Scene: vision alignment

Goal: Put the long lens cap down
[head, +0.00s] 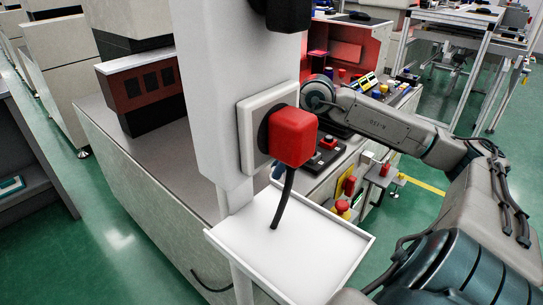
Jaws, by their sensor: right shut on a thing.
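My right arm comes in from the right and reaches to its round wrist (318,93), over the workbench behind the white column. The right gripper's fingers are mostly hidden behind the red block and the column. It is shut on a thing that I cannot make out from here. I cannot pick out the long lens cap in this view. My left gripper is not in view.
A white column (207,90) with a red block (293,136) and black cable stands close in front. A white tray (300,262) below it is empty except for the cable. The workbench (150,165) behind has bare room at left. Red, yellow and blue parts (366,82) crowd its right side.

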